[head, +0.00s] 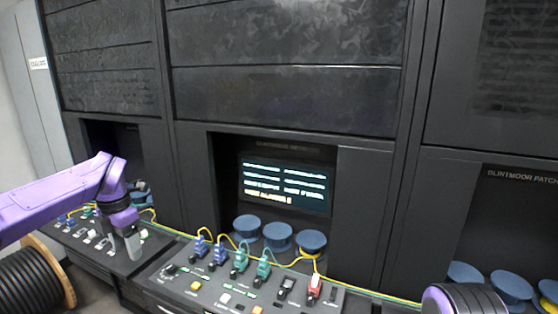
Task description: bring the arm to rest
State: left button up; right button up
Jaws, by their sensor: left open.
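My left arm (58,198), purple, comes in from the left. Its gripper (132,246) points down, over or in front of the left console (85,258). Its grey fingers overlap in this view, and I see nothing held between them. The gripper is open. Whether its tips touch the console cannot be told. A rounded purple and dark part of my right arm (464,300) shows at the bottom right edge; the right gripper is out of the picture.
The middle console (180,284) carries blue, green, black and red connectors with yellow and green cables. Blue round caps (278,236) stand behind it, below a lit screen (285,186). A cable spool (36,278) stands at lower left. Dark cabinets (285,100) wall off the back.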

pick_arm(q)
notch_tip(320, 180, down, 11)
jog(key=w+m+t+y+b, duration=0.1)
jog(key=w+m+t+y, duration=0.15)
jog(key=y, duration=0.55)
jog(key=s+d+f+m+t+h+b, duration=0.1)
jog(key=s+d+f+m+t+b, duration=0.15)
jog(key=s+f+m, duration=0.55)
jog(key=s+d+f+m+t+b, duration=0.1)
jog(key=d+f+m+t+b, duration=0.2)
jog(key=f, duration=0.9)
jog(key=s+f+m+g+h+b, duration=0.1)
jog(key=s+f+m, duration=0.2)
jog(key=s+f, duration=0.3)
jog(key=s+d+f+m+g+h+b, duration=0.1)
jog(key=s+f+m, duration=0.3)
jog(key=s, duration=1.1)
jog(key=s+f+m+g+h+b, duration=0.1)
jog(key=s+f+m+g+b, duration=0.1)
jog(key=s+f, duration=0.6)
jog(key=shift+s+d+f+m+g+h+b, duration=0.2)
jog(key=shift+s+d+m+g+h+b, duration=0.25)
jog(key=shift+s+m, duration=0.6)
pick_arm(e)
notch_tip(320, 180, down, 12)
jog(key=shift+w+r, duration=0.25)
jog(key=shift+w, duration=0.05)
